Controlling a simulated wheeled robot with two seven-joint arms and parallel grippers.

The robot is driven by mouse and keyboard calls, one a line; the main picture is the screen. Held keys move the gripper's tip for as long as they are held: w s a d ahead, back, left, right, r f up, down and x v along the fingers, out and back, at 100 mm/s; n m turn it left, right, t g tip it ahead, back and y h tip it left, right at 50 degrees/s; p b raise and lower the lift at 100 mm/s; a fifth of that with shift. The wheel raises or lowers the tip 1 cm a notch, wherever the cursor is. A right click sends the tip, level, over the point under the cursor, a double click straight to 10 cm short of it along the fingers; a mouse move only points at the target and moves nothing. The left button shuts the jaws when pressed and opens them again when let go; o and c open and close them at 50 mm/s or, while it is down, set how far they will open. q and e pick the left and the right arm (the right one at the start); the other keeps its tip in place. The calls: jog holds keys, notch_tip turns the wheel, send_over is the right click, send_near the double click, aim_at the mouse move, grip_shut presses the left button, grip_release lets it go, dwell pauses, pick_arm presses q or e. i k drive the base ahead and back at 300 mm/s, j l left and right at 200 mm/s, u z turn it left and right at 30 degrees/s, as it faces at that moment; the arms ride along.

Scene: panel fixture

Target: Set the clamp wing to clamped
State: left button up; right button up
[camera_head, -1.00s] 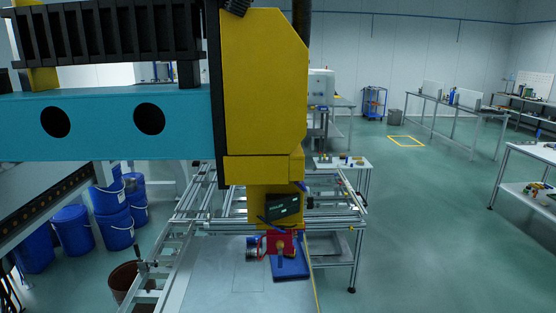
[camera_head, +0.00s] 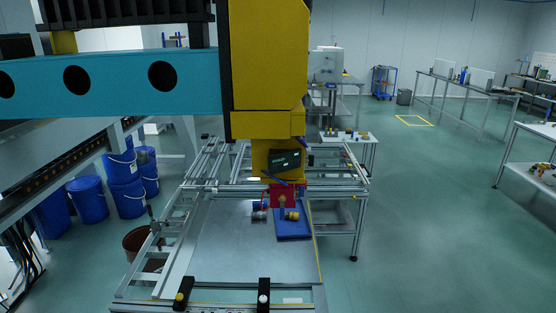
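The panel fixture is a silver frame table (camera_head: 345,186) carrying a flat grey panel (camera_head: 235,265). Two black clamp-like blocks stand on its front edge: one with a yellow knob (camera_head: 183,292), one with a white knob (camera_head: 263,294). A dark upright handle with a knob (camera_head: 150,213) stands at the frame's left side. I cannot tell which of these is the clamp wing or how it is set. Neither of my grippers shows in the head view.
A yellow machine head (camera_head: 268,70) on a teal beam (camera_head: 115,85) hangs over the table's far part. Beneath it are a red part (camera_head: 284,196) and a blue plate (camera_head: 294,224). Blue buckets (camera_head: 88,200) and a brown bin (camera_head: 140,243) stand left. Floor at right is open.

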aim_at(310, 160)
jog(key=l+u, duration=0.15)
jog(key=l, duration=0.45)
jog(key=k+l+u, duration=0.2)
jog(key=l, duration=0.4)
jog(key=l+u, duration=0.15)
jog(key=l, duration=0.5)
